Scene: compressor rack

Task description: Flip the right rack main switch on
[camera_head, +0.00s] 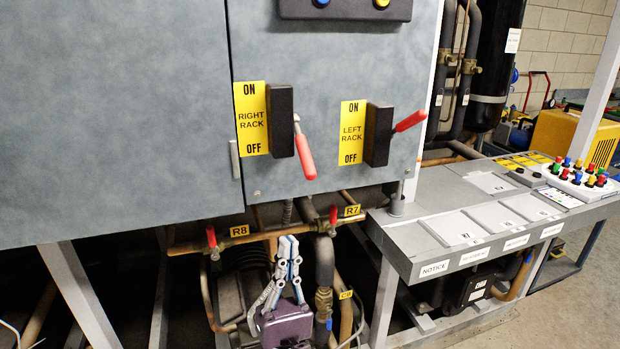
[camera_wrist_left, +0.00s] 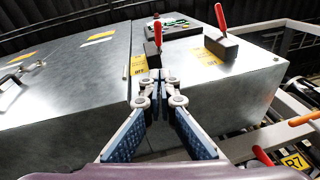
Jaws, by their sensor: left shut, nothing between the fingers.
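The right rack main switch is a black box (camera_head: 281,120) on the grey cabinet, beside a yellow RIGHT RACK label (camera_head: 251,118). Its red lever (camera_head: 305,157) slants down toward the OFF end. In the left wrist view the red lever (camera_wrist_left: 157,34) shows just beyond my fingertips. My left gripper (camera_head: 288,243) is below the switch and below the cabinet's lower edge in the head view, pointing up. Its fingers are shut and empty, and apart from the lever in the head view. The fingertips also show in the left wrist view (camera_wrist_left: 160,76). My right gripper is not in view.
The left rack switch (camera_head: 378,135) stands to the right, its red lever (camera_head: 410,121) sticking out to the upper right. Pipes with red valve handles (camera_head: 333,215) run below the cabinet. A grey control desk (camera_head: 440,215) is at the right.

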